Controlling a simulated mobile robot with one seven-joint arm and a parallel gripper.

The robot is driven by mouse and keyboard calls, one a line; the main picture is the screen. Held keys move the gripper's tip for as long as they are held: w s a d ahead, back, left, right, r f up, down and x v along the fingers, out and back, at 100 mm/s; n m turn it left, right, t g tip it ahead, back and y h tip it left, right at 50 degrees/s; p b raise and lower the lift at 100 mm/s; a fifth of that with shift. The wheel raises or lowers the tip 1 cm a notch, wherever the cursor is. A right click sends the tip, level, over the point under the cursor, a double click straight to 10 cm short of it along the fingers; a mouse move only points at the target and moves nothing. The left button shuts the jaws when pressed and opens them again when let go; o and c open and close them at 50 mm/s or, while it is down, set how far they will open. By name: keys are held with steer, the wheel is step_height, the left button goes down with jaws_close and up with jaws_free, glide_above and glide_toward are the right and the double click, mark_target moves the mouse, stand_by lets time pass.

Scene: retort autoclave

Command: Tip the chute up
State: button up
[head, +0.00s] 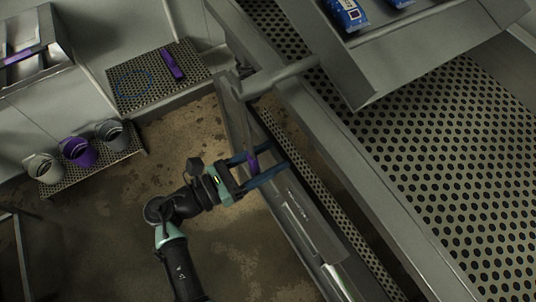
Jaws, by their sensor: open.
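The chute appears to be the grey metal trough (370,71) at the upper right, with blue printed packets (347,14) in it; I cannot be sure that this is the part named. A grey metal bar (236,118) runs down from a round pipe toward my gripper and has a purple band (252,162) at its lower end. My gripper (281,160) is open, with its two blue fingers pointing right. The purple band shows between the fingers near their base; I cannot tell whether they touch it. The bar's lower end is partly hidden.
A long metal rail (330,157) and a perforated deck (460,160) fill the right. A perforated shelf (140,98) with a purple item (172,64) and several cups (78,152) stand at the left. The wet brown floor (245,245) is open below my arm.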

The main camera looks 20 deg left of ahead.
jaws_close()
stand_by(1.4)
